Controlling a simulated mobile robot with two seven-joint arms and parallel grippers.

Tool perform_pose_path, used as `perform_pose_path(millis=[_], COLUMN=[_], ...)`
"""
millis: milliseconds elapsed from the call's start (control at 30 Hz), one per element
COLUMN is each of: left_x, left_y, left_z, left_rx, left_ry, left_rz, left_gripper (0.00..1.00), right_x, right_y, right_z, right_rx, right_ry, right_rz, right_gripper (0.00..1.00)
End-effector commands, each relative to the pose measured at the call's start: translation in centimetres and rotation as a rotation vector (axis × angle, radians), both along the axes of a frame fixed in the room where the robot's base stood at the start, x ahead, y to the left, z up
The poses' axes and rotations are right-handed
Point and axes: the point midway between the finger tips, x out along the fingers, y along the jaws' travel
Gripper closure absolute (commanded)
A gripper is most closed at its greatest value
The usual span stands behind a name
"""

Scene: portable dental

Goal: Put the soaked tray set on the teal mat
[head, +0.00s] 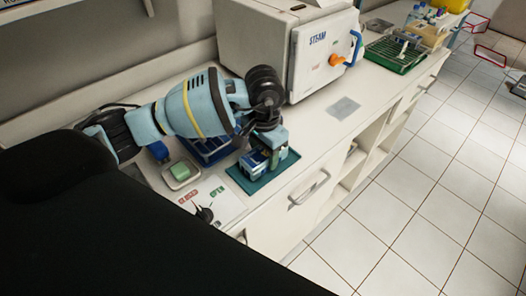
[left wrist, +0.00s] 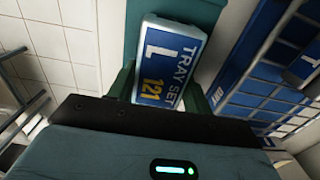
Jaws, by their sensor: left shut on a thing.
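My left gripper (head: 264,160) is shut on a blue-and-white tray set (left wrist: 160,62), low over the teal mat (head: 248,185) on the counter. In the left wrist view the set's label reads "TRAY SET L 121", and a dark green finger stands on each side of it. The teal mat (left wrist: 195,12) shows behind the set there. Whether the set touches the mat cannot be told. My right gripper is not in view.
A blue wire rack (head: 208,150) stands just left of the mat; in the left wrist view this rack (left wrist: 275,75) is close on the right. A green block in a small dish (head: 181,172) sits farther left. The steam unit (head: 318,55) stands behind.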

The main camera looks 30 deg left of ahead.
Motion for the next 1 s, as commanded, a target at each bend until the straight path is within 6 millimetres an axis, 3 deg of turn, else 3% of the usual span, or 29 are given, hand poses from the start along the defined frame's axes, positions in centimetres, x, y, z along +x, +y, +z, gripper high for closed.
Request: perform_pose_path(millis=[367, 400, 533, 833, 1000], left_x=[0.0, 0.0, 0.0, 0.0, 0.1], left_y=[0.0, 0.0, 0.0, 0.0, 0.0], left_z=[-0.5, -0.5, -0.4, -0.3, 1.1], left_rx=[0.000, 0.000, 0.000, 0.000, 0.000], left_ry=[0.000, 0.001, 0.000, -0.001, -0.004], left_rz=[0.000, 0.000, 0.000, 0.000, 0.000], left_gripper=[0.80, 0.46, 0.29, 0.28, 0.28], right_x=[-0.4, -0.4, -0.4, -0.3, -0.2], right_y=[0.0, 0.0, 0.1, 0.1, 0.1], right_z=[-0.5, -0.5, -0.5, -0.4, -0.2], right_rx=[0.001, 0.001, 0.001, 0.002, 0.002], right_ry=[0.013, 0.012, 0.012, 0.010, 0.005], right_rz=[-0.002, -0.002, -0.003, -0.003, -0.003], right_gripper=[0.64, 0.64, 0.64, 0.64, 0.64])
